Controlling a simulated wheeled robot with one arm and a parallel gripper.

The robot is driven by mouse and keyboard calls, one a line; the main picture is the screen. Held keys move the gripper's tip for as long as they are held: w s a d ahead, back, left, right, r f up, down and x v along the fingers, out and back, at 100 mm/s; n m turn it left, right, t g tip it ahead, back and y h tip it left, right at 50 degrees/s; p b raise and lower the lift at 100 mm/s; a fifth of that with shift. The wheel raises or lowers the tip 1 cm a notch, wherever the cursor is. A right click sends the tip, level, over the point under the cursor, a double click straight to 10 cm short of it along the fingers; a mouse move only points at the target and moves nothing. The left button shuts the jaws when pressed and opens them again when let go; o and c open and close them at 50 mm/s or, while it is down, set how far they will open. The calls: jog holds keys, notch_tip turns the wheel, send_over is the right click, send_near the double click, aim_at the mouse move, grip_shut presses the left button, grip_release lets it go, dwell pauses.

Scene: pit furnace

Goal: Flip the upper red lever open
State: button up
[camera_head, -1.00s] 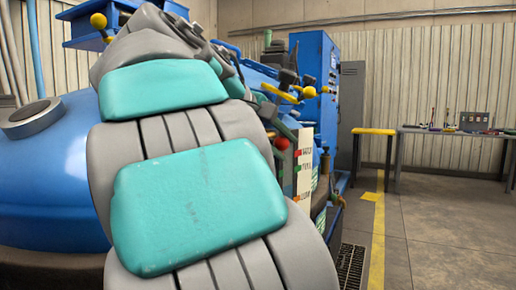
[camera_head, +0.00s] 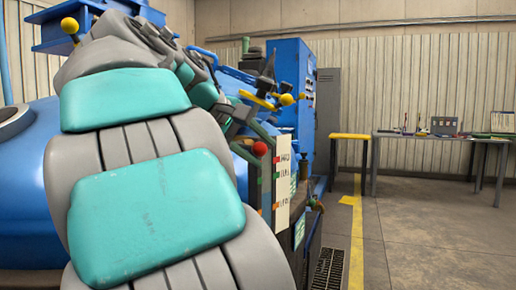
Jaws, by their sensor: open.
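A red ball knob (camera_head: 260,148) shows on the front of the blue furnace machine, beside a white label panel (camera_head: 283,178). It is the only red lever knob I can make out, and its shaft is mostly hidden. My arm with teal pads fills the left and middle of the view and hides much of the machine. My gripper (camera_head: 264,84), dark and small at the arm's far end, is open and partly hidden. It appears above the red knob, close to a yellow lever with a yellow ball (camera_head: 286,100). I cannot tell whether it touches anything.
A blue cabinet (camera_head: 290,75) and a grey locker (camera_head: 328,110) stand behind. A yellow-topped stand (camera_head: 349,138) and a table (camera_head: 425,138) with small items are at the right. The concrete floor right of the yellow line (camera_head: 356,225) is clear.

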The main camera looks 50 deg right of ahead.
aim_at(256, 145)
jog(key=v, duration=0.5)
jog(key=shift+a+r, duration=0.15)
jog(key=shift+s+r, duration=0.15)
jog(key=shift+s, duration=0.2)
jog(key=shift+s+a+r, duration=0.1)
jog(key=shift+a+r, duration=0.15)
jog(key=shift+a, duration=0.15)
jog(key=shift+a+r, duration=0.15)
jog(key=shift+a, duration=0.1)
jog(key=shift+w+a, duration=0.25)
jog(key=shift+w, duration=0.1)
jog(key=shift+w+a, duration=0.1)
